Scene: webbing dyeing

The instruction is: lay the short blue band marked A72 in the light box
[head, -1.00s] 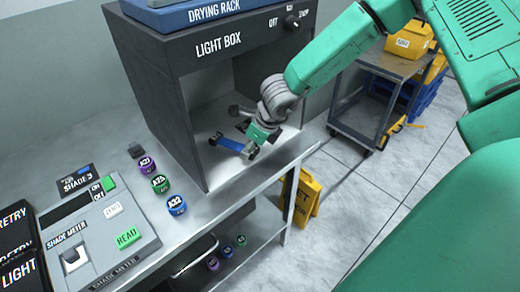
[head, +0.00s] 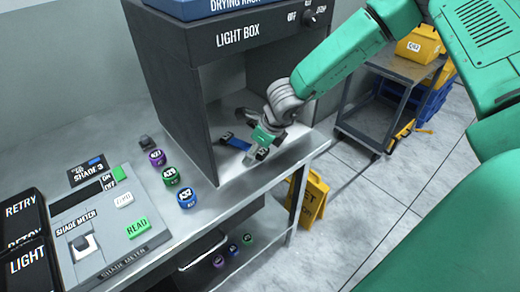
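The short blue band (head: 238,143) lies on the floor of the light box (head: 178,100), near its open front. A dark piece shows at its left end; I cannot read a mark on it. My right gripper (head: 257,155) reaches in from the right and is just right of the band, at the front of the box. Its fingertips look spread apart, with nothing clearly between them. Whether a finger still touches the band's right end is hard to tell. My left gripper is not in view.
A drying rack (head: 205,8) tops the box. A yellow floor sign (head: 313,198) and a grey cart (head: 375,98) stand right.

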